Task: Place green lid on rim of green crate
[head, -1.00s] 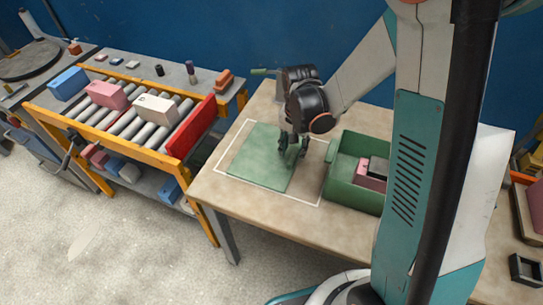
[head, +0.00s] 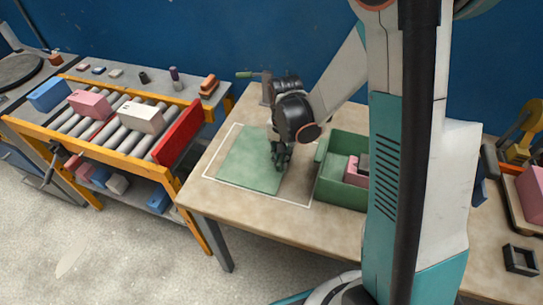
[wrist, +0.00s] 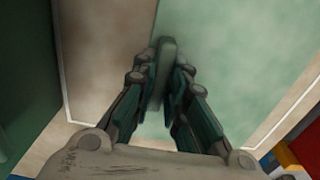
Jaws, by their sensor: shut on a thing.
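The green lid (head: 245,160) is a flat green panel inside a white outline on the table. In the wrist view, the lid (wrist: 245,50) fills the upper right. My gripper (head: 281,166) is at the lid's right edge, beside the crate. In the wrist view, my gripper (wrist: 165,95) is shut on a narrow upright green piece at that edge, seemingly the lid's grip. I cannot tell whether the lid is clear of the table. The green crate (head: 331,190) stands just right of the lid, open-topped, partly hidden by my arm.
A pink block (head: 355,175) and a darker block lie in the crate. A roller rack (head: 112,120) with blocks and a red end board (head: 178,131) stands left of the table. A small dark open frame (head: 520,260) is at the right.

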